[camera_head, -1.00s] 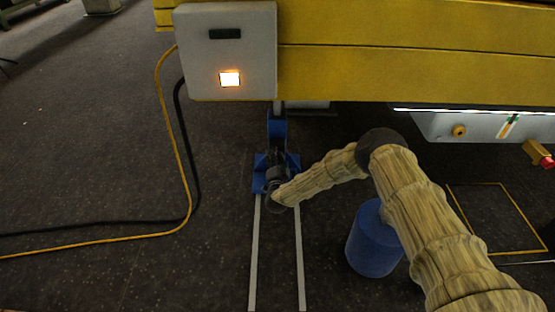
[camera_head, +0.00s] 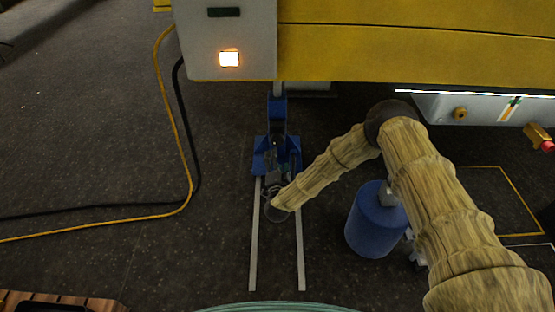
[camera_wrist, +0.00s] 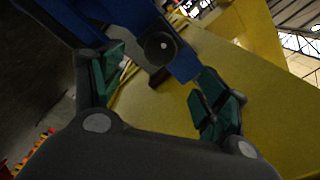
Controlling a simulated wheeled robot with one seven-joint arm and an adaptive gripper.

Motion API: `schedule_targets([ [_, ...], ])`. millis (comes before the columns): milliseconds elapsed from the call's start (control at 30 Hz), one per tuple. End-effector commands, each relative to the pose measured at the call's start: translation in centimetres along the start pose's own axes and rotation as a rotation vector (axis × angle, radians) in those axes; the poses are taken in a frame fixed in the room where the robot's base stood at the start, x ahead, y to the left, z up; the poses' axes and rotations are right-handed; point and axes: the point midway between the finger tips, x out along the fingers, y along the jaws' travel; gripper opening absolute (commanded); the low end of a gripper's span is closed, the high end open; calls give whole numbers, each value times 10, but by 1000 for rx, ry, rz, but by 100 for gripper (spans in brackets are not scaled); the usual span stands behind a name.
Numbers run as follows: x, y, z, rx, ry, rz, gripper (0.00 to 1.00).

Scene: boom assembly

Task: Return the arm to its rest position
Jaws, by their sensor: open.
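My arm, in a tan sleeve, reaches in from the lower right of the head view and bends back toward the middle. My gripper (camera_head: 279,170) is at its end, small and dark, at the front of a blue stand (camera_head: 277,112) under the yellow boom. In the wrist view my gripper (camera_wrist: 160,88) shows its two green-padded fingers spread apart with nothing held between them. A blue part with a round black piece (camera_wrist: 180,62) lies just beyond the fingers. I cannot tell whether a finger touches it.
The yellow boom (camera_head: 400,52) spans the top, with a grey box (camera_head: 225,30) on it. A blue cylinder (camera_head: 372,225) stands close beside my arm. Yellow and black cables (camera_head: 186,150) lie at left. A wooden item (camera_head: 60,302) shows at lower left. Left floor is mostly clear.

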Motion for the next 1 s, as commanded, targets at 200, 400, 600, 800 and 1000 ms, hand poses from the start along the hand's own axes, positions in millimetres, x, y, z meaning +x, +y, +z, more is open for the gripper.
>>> schedule_targets([
  [200,0,0,0,0,0,0,74],
  [400,-2,1,2,-5,-10,4,74],
  [600,-45,25,18,-104,-166,76,74],
  [800,-138,76,27,-291,-450,218,74],
  [1000,-241,124,5,-464,-714,366,74],
])
